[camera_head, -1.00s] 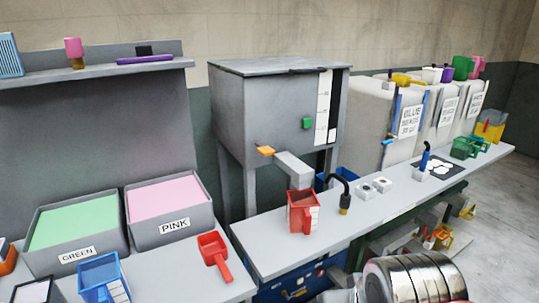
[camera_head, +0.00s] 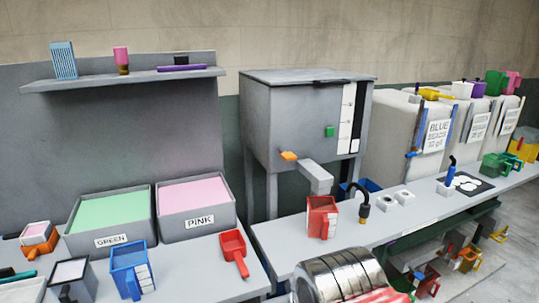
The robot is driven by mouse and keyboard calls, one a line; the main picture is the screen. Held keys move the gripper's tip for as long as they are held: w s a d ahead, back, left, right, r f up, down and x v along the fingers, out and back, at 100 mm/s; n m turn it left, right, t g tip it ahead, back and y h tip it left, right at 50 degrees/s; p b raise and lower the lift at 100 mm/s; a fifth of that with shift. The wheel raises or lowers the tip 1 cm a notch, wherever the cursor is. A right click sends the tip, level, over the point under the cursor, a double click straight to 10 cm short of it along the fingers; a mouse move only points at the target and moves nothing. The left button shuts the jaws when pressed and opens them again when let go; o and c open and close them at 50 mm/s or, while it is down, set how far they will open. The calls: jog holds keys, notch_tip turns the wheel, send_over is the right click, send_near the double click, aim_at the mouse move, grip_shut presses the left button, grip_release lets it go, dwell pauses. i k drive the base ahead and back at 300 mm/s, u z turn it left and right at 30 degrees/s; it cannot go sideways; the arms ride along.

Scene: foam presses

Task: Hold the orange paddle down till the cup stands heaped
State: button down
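The orange paddle (camera_head: 289,156) sticks out from the lower front of the grey hopper (camera_head: 290,115). A grey spout (camera_head: 316,178) slopes down from the hopper beside it. A red cup (camera_head: 322,217) with a pale scale on its side stands upright on the bench below the spout's end. I cannot see what is in the cup. A part of my arm (camera_head: 340,274), silvery and banded, shows at the bottom edge. My gripper's fingers are not in view, and nothing visible touches the paddle.
Bins of green (camera_head: 110,212) and pink (camera_head: 193,193) material stand at left. A black bent-neck fixture (camera_head: 362,200) stands right of the cup. White bead bags (camera_head: 430,135) line the back right.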

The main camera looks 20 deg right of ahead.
aim_at(287, 157)
jog(key=u, duration=1.6)
jog(key=k, duration=0.65)
jog(key=z, duration=0.9)
jog(key=i, duration=0.95)
